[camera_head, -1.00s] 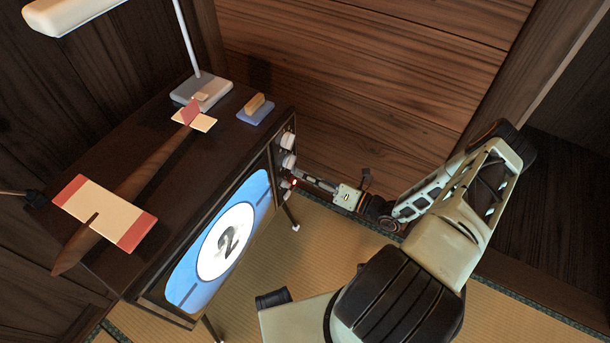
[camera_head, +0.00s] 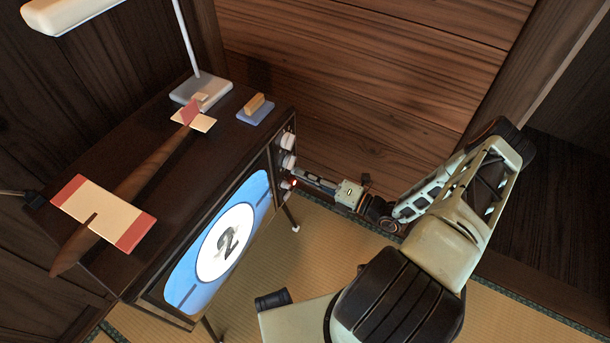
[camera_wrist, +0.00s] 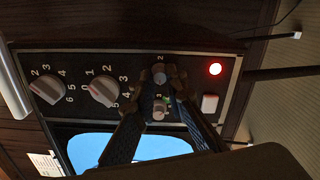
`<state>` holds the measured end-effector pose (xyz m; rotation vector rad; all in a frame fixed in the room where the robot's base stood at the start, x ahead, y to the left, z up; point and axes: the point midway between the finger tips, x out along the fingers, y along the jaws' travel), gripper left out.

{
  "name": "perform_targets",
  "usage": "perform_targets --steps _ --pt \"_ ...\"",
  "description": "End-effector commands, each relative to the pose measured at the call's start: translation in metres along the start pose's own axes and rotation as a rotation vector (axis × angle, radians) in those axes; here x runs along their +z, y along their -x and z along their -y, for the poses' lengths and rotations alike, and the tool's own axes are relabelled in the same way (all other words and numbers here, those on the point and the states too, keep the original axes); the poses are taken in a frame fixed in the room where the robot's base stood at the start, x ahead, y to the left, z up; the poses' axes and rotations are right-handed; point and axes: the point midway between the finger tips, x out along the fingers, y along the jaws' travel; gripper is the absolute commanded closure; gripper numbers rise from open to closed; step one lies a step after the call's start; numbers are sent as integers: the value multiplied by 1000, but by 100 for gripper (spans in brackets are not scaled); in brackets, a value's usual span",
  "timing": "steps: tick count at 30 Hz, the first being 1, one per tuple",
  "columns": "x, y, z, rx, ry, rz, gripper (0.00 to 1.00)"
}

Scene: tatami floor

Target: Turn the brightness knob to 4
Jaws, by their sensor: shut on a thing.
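The television (camera_head: 200,205) stands at left in the head view, with a lit blue screen showing a white disc and a 2. Its control panel (camera_wrist: 30,62) fills the upper wrist view. Two large grey knobs (camera_wrist: 104,91) with number rings sit left of two small knobs. My gripper (camera_wrist: 161,77) reaches the panel and is shut on the upper small knob (camera_wrist: 159,74), a finger on each side. A 2 shows beside this knob. The lower small knob (camera_wrist: 160,113), with a 3 beside it, sits between the fingers. I cannot read which one is brightness.
A red light (camera_wrist: 215,69) and a pale button (camera_wrist: 210,103) lie right of the fingers. A model plane (camera_head: 130,195), a lamp (camera_head: 200,92) and a blue block with a tan top (camera_head: 256,110) are on the television. Tatami floor (camera_head: 300,250) is open in front.

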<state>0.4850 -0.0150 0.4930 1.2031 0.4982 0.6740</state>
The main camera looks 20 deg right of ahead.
Motion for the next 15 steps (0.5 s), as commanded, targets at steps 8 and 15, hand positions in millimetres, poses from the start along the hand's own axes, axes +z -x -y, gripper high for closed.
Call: perform_targets --steps 8,15 --pt "-1 1 1 -2 0 -1 76" --pt "0 0 0 -1 1 -1 71"
